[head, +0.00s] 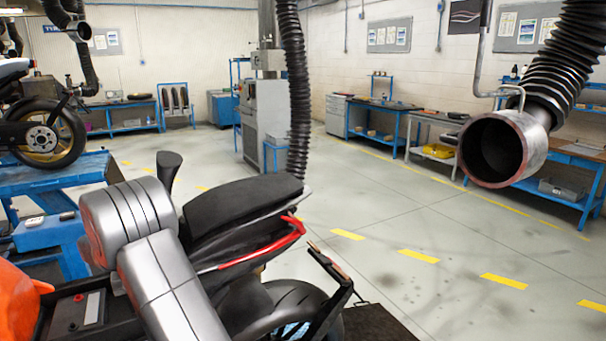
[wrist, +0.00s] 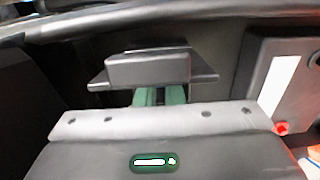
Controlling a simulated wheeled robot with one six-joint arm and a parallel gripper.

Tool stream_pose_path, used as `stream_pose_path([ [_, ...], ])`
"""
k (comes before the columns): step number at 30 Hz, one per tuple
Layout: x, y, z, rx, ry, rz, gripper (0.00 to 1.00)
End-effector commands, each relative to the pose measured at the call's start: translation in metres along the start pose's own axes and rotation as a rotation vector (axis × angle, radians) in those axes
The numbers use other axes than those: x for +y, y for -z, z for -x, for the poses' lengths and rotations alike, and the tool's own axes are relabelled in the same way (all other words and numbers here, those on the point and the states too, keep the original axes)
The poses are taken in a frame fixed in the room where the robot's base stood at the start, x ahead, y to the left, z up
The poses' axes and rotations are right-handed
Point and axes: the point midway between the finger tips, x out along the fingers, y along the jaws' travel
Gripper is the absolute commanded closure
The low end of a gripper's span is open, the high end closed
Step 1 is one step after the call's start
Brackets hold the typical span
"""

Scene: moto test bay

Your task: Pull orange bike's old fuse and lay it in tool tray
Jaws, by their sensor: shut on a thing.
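The orange bike (head: 16,302) stands at the lower left in the head view, with its black seat (head: 240,208) and an open bay under my arm. My arm reaches down over it and hides my gripper there. In the wrist view my gripper (wrist: 150,68) is shut, its dark grey fingers together inside the dark bay. The old fuse between them is hidden, and I cannot tell whether it is still seated. Green strips show between the fingers and my gripper's body. I cannot make out the tool tray for certain.
A battery with a white label and red terminal (wrist: 282,128) is close on the right in the wrist view. A blue stand (head: 48,234) with small items on top is left of the bike. An exhaust hose nozzle (head: 500,150) hangs at right. Open floor lies beyond.

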Motion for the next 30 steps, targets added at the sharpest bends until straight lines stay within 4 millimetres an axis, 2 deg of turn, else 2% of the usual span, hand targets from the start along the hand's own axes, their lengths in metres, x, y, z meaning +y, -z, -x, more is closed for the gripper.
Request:
stream_pose_path([
  [8, 0.000, 0.000, 0.004, 0.001, 0.000, 0.000, 1.00],
  [30, 0.000, 0.000, 0.034, 0.001, 0.000, 0.000, 1.00],
])
